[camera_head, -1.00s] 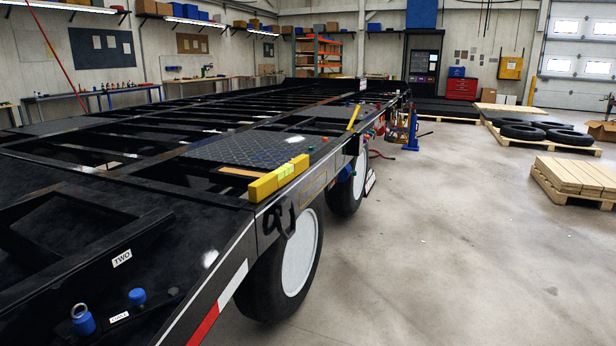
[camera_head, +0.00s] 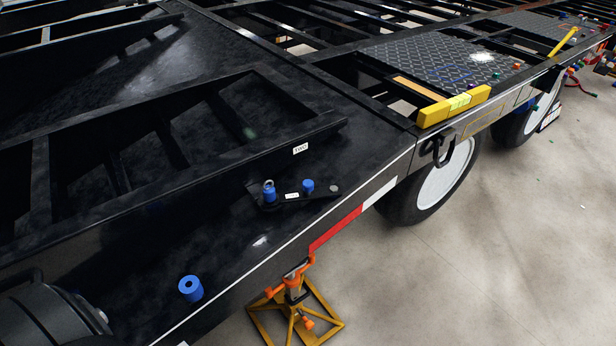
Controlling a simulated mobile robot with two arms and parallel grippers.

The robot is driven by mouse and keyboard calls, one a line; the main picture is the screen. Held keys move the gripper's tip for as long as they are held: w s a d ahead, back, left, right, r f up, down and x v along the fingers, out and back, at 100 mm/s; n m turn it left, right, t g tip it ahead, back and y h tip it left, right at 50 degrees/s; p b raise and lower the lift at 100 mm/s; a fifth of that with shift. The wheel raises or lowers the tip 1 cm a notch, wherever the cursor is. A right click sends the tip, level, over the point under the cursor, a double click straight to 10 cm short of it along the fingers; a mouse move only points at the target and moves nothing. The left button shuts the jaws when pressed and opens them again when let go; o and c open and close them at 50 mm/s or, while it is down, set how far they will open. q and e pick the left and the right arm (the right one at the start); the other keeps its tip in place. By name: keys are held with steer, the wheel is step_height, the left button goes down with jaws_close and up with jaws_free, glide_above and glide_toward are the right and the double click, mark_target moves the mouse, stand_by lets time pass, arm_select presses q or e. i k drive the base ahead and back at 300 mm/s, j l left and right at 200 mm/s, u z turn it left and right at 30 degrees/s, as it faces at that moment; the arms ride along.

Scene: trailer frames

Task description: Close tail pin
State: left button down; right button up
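No part is clearly marked as the tail pin. On the black trailer frame (camera_head: 215,110), a small dark plate carries a blue pin with a metal ring on top (camera_head: 269,191). A shorter blue-topped pin (camera_head: 308,186) stands beside it, with a small white label (camera_head: 291,195) between them. A separate blue cylinder with a dark hole in its top (camera_head: 190,288) stands nearer, towards the trailer edge. I cannot tell whether any pin is open or closed. Neither of my grippers is in view.
An orange and yellow jack stand (camera_head: 297,305) is beneath the trailer's side edge. A yellow bar (camera_head: 454,106) lies on the edge above a wheel (camera_head: 440,180). A dark rounded part (camera_head: 45,312) fills the lower left corner.

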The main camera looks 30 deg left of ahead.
mark_target(309, 325)
steer(key=u, duration=0.95)
steer(key=k+l+u, duration=0.1)
steer(key=k, duration=0.35)
